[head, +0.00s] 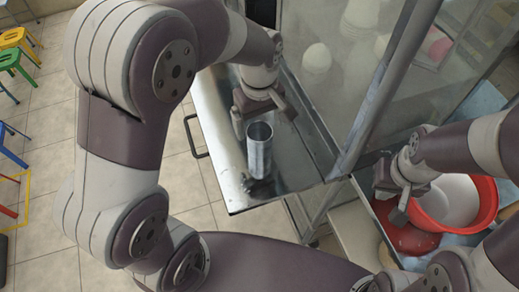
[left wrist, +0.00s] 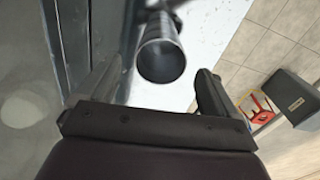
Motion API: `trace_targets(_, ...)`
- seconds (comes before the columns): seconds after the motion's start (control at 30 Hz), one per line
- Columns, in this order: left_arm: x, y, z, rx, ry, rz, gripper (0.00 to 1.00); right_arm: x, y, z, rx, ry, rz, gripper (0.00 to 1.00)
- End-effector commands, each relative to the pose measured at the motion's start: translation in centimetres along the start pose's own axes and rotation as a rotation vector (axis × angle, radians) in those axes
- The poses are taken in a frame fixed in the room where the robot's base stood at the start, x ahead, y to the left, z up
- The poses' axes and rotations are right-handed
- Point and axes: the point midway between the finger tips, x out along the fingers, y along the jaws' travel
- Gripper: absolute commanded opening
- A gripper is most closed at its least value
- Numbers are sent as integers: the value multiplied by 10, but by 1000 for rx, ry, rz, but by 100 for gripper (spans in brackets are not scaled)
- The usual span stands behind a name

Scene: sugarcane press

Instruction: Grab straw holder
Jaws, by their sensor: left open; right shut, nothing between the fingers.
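The straw holder is a shiny metal cylinder (head: 260,150) standing upright on the metal shelf. In the left wrist view its open round mouth (left wrist: 160,60) shows between the fingers, and I see no straws in it. My left gripper (head: 262,116) is open, with its fingers close to the holder's upper part. In the left wrist view the left gripper's fingers (left wrist: 155,90) are spread on either side of the holder, apart from it. My right gripper (head: 400,205) is shut and empty, near the red basin at the right.
The metal shelf (head: 222,130) is mostly bare around the holder. A glass-panelled cabinet (head: 345,75) with a metal post stands right behind it. A red basin (head: 487,205) with a white container sits at the right. Coloured stools (head: 12,60) stand on the tiled floor at left.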

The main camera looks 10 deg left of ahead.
Motion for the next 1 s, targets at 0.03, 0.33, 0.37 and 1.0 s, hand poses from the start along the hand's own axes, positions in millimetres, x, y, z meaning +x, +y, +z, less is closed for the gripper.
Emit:
trace_targets(0.03, 7, 0, 0, 0, -2, -3, 93, -4, 0, -1, 0, 1, 0, 0)
trace_targets(0.33, 50, -2, 4, 2, -1, -2, 93, -14, 0, -2, 0, 1, 0, 0)
trace_targets(0.37, 57, -2, 5, 2, -2, -2, 93, -15, 0, -2, 0, 1, 0, 0)
trace_targets(1.0, 74, -1, 3, 2, 3, 4, 21, -14, 0, -2, 0, 0, 0, 0)
